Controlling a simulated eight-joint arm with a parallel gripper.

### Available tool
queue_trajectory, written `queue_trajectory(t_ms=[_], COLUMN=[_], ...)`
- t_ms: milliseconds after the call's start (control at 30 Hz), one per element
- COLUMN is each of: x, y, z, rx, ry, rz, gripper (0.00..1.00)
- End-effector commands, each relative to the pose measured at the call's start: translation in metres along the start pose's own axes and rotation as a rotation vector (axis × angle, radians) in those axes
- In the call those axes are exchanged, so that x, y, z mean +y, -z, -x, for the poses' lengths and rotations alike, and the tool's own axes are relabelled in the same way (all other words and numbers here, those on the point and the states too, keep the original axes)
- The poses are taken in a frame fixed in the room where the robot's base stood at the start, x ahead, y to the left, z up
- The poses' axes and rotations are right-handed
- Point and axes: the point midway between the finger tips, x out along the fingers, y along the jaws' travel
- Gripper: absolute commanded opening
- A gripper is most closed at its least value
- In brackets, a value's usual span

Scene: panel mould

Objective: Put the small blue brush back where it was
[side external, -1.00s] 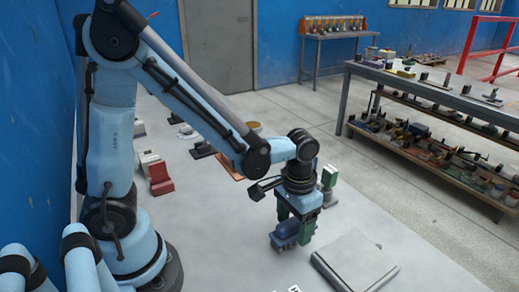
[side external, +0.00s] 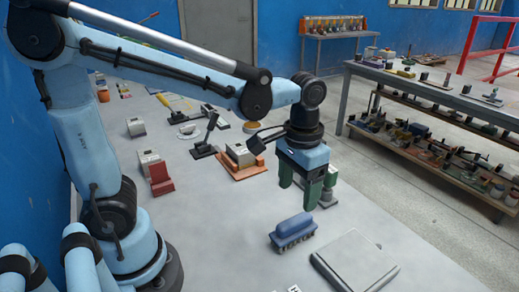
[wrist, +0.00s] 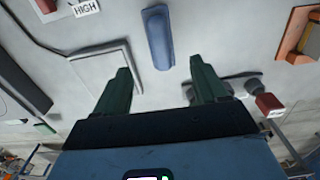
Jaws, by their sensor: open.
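The small blue brush (side external: 293,230) lies on the grey table, with its blue back up and its bristles down, just left of a flat grey panel. It also shows in the wrist view (wrist: 158,37) as a blue bar, beyond the fingertips. My gripper (side external: 299,196) has green fingers and is above the table, up and behind the brush, apart from it. In the wrist view my gripper (wrist: 163,75) is open with nothing between its fingers.
The flat grey panel (side external: 355,262) lies right of the brush. An orange-based block (side external: 240,160), a red and white block (side external: 158,178) and black-handled tools (side external: 205,148) stand behind. A small green-and-grey item (side external: 329,188) is beside my gripper.

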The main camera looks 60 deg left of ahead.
Motion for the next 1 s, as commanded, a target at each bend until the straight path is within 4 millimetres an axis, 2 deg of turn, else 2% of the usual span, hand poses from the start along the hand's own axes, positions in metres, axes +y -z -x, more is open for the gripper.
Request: queue_trajectory(t_ms=[133,367,800,1000], x=[0.0,-0.004,-0.049,-0.059], y=[0.0,-0.003,-0.026,-0.029], z=[0.014,0.023,0.017,0.014], rx=[0.0,0.026,0.474,0.599], ry=[0.0,-0.005,-0.021,-0.005], rz=[0.0,0.002,0.005,0.002], gripper=[0.72,0.72,0.72,0.72])
